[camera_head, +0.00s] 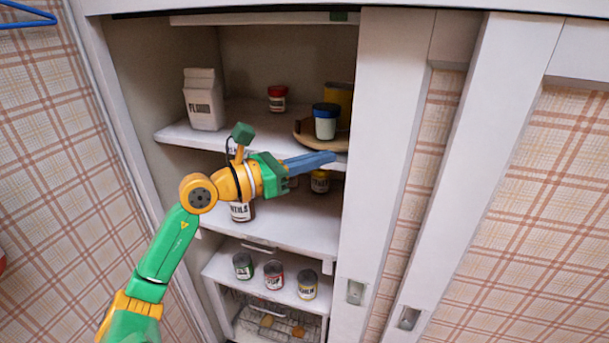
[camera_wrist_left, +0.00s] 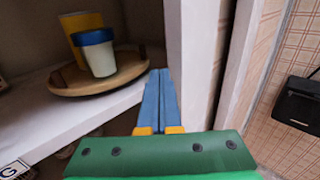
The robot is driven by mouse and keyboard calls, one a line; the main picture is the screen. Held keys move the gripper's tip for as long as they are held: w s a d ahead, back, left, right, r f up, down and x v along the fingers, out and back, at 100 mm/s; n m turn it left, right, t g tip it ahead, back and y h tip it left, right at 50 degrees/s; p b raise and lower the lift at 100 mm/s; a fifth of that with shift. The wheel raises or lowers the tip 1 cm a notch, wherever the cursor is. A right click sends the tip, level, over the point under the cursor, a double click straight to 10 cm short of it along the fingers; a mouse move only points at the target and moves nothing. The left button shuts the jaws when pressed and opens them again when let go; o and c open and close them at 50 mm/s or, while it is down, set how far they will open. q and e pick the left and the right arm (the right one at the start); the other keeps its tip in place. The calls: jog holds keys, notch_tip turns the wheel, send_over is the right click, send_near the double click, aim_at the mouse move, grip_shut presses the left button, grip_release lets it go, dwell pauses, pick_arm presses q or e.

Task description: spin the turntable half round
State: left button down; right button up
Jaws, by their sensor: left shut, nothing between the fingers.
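The turntable (camera_head: 303,138) is a round wooden disc on the upper shelf, at its right end by the white cabinet upright. It also shows in the left wrist view (camera_wrist_left: 80,89). A white jar with a blue lid (camera_wrist_left: 99,56) and a yellow container (camera_wrist_left: 76,27) stand on it; in the head view a brown item also shows at its left. My left gripper (camera_head: 333,157) is shut and empty, its blue fingers at the shelf's front edge, in front of and below the turntable. In the wrist view the fingertips (camera_wrist_left: 158,72) are right of the disc, apparently apart from it. My right gripper is out of view.
A flour carton (camera_head: 204,99) and a red-lidded jar (camera_head: 277,98) stand on the same shelf (camera_head: 180,135). Several cans (camera_head: 274,274) stand lower down. The white upright (camera_head: 386,150) closes off the right side, near my fingers.

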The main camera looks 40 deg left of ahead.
pick_arm(q)
jog(key=s+d+r+n+t+h+b, duration=0.1)
jog(key=s+d+r+n+t+h, duration=0.1)
jog(key=s+d+n+t+h, duration=0.15)
jog(key=a+f+n+t+y, duration=0.1)
jog(key=a+f+n+y, duration=0.25)
jog(key=n+y, duration=0.65)
jog(key=a+f+n+y, duration=0.3)
jog(key=f+n+y, duration=0.15)
jog(key=n, duration=0.95)
notch_tip(320, 180, down, 16)
jog(key=s+n+g+y, duration=0.2)
jog(key=s+n+g, duration=0.1)
jog(key=n+g, duration=0.5)
jog(key=s+d+f+n+g+h, duration=0.3)
jog(key=s+d+f+g+h, duration=0.55)
jog(key=s+d+f, duration=0.65)
notch_tip(320, 180, down, 18)
jog(key=s+d+g+y, duration=0.2)
jog(key=g, duration=0.1)
jog(key=s+a+f+g, duration=0.1)
jog(key=s+a+f, duration=0.1)
jog(key=s+f, duration=0.7)
jog(key=s+m, duration=0.1)
jog(key=s, duration=0.2)
jog(key=shift+a+f, duration=0.2)
jog(key=shift+f, duration=0.2)
